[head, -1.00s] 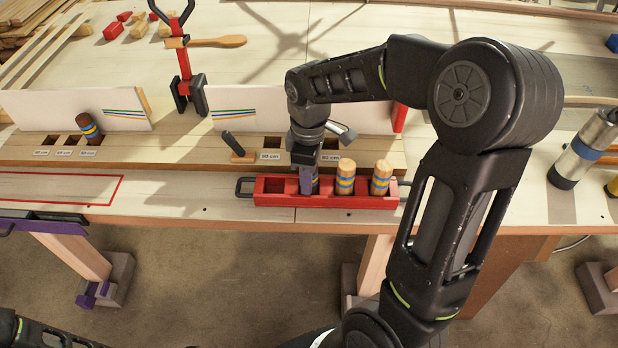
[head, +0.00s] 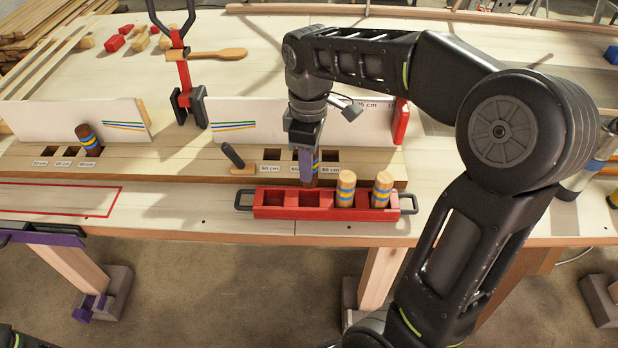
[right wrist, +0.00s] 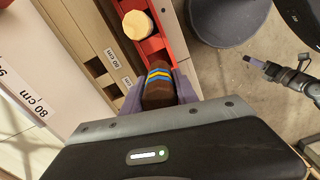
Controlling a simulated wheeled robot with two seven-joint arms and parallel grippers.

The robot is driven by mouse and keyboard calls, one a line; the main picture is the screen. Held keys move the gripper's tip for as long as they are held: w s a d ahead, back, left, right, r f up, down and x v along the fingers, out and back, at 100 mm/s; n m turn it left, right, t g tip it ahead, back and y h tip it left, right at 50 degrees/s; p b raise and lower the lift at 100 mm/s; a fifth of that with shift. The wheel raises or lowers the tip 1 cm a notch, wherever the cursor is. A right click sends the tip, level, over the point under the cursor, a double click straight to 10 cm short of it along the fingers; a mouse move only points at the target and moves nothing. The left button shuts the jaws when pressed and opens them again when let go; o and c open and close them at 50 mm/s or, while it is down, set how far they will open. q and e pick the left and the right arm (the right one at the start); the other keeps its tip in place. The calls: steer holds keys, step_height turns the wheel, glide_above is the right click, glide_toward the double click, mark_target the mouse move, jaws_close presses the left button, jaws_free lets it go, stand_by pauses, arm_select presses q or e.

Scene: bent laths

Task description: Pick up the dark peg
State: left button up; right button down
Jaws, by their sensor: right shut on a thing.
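A dark brown peg (right wrist: 157,92) with blue and yellow bands is between the fingers of my right gripper (head: 306,165), which is shut on it. In the head view only parts of the peg (head: 308,181) show beside and below the fingers. It hangs upright above the back edge of the red tray (head: 272,212), clear of its compartments. Another dark banded peg (head: 88,138) stands tilted in a hole of the wooden board at the left.
Two light pegs (head: 345,189) (head: 382,190) stand in the tray's right compartments; the left two are empty. Behind is a board (head: 220,165) with labelled holes and a small dark-handled block (head: 238,158). A white panel (head: 240,118) and red clamp (head: 184,75) stand farther back.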

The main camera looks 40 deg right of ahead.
steer(key=shift+r, duration=0.9)
